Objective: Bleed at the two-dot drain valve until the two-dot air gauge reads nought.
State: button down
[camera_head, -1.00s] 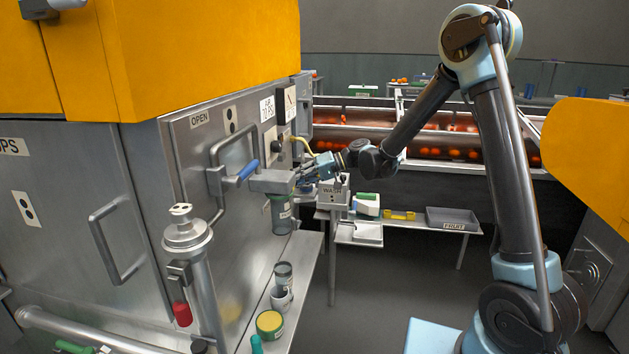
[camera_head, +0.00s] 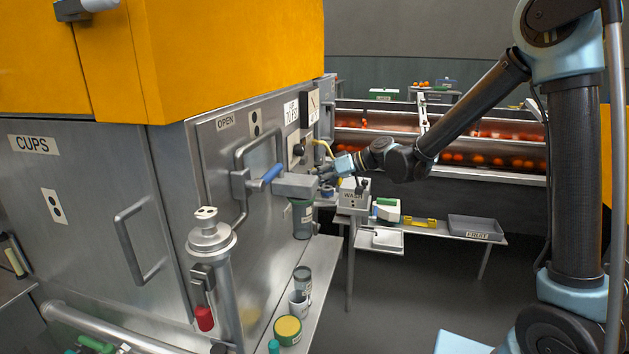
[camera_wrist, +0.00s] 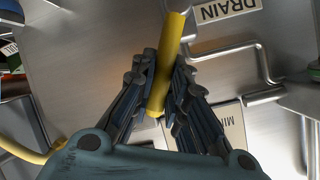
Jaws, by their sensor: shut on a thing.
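In the wrist view my gripper (camera_wrist: 160,98) is shut on a yellow bar (camera_wrist: 173,50), beside a plate reading DRAIN (camera_wrist: 226,10) on the metal panel. The bar looks like the drain valve's handle; its pivot is hidden. In the head view my gripper (camera_head: 338,167) is at the far end of the steel machine, beside a yellow curved piece (camera_head: 324,148). The gauge (camera_head: 313,105), a pale face with a dark needle, is on the machine's side above; its reading is too small to tell. A two-dot plate (camera_head: 255,124) is to its left.
A blue-handled door latch (camera_head: 270,173) and a grey block (camera_head: 297,186) stick out left of my gripper. A ledge (camera_head: 318,262) with several tins is below. A table with a WASH box (camera_head: 354,199) and FRUIT tray (camera_head: 476,227) stands beyond. Open floor lies right of the ledge.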

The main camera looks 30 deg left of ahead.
jog(key=shift+s+d+f, duration=0.1)
jog(key=shift+s, duration=0.05)
jog(key=c, duration=1.7)
grip_release()
jog(key=shift+o, duration=0.8)
jog(key=v, duration=1.2)
